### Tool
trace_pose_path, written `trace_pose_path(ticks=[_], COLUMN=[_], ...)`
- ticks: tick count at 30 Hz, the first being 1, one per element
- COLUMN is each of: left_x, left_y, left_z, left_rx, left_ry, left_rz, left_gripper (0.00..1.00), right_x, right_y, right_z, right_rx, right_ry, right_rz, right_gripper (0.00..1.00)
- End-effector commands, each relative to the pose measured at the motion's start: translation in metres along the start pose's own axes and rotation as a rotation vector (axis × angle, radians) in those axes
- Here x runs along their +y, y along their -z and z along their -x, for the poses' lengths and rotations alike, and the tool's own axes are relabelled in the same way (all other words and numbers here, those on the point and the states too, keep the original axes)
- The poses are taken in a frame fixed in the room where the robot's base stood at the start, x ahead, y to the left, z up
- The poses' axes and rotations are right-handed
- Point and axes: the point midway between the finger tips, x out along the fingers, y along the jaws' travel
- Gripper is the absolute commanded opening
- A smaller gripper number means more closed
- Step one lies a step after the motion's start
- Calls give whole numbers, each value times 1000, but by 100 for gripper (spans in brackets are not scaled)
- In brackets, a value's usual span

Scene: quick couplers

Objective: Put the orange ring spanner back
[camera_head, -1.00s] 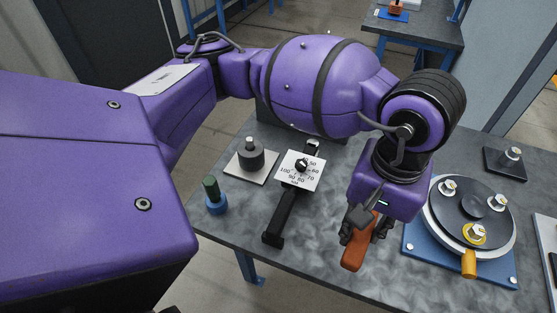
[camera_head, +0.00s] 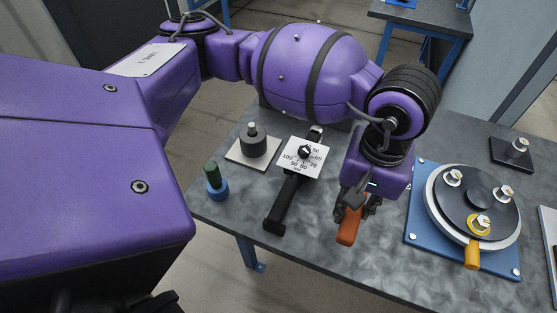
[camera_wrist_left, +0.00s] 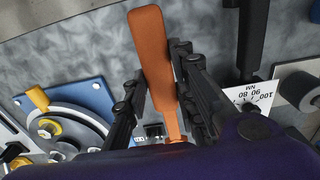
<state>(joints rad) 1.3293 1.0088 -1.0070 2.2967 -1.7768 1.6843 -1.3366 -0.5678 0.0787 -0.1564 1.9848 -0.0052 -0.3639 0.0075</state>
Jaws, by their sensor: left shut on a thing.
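The orange ring spanner (camera_head: 348,226) is in my left gripper (camera_head: 355,205), its broad handle end pointing toward the table's front edge. The left wrist view shows the orange spanner (camera_wrist_left: 151,60) between the two black fingers of my left gripper (camera_wrist_left: 155,100), which is shut on it. The spanner's far end is hidden by the gripper and wrist. I cannot tell how high the spanner is above the grey table. My right gripper is not clearly in view.
Right of the gripper is a blue plate (camera_head: 418,235) with a round flange, several bolts and a yellow-orange handle (camera_head: 472,255). Left are a black torque wrench with a white dial (camera_head: 303,157), a grey cylinder (camera_head: 253,145) on a pale plate and a blue-green plug (camera_head: 215,183). The front table area is clear.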

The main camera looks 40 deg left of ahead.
Motion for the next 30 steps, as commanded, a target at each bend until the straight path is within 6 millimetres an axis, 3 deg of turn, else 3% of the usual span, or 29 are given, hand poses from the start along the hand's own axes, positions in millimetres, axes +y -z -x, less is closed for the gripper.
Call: trace_pose_path(ticks=[1,6,10,17,23,30], left_x=[-9,-19,-24,-29,-29,-29], left_y=[11,32,42,51,52,52], left_z=[-6,-40,-53,-66,-91,-92], left_rx=[-1,-5,-4,-5,-3,-1], left_ry=[5,3,2,2,1,0], left_rz=[10,5,1,3,0,-1], left_gripper=[0,0,0,0,0,0], right_x=[0,-1,0,-1,-2,-2], right_y=[2,-3,-6,-4,0,0], right_z=[2,5,7,7,6,6], right_rx=[2,-9,-16,-13,-8,-7], right_ry=[1,1,0,3,4,5], right_rz=[-1,-3,-2,-1,-1,-1], right_gripper=[40,40,40,40,40,40])
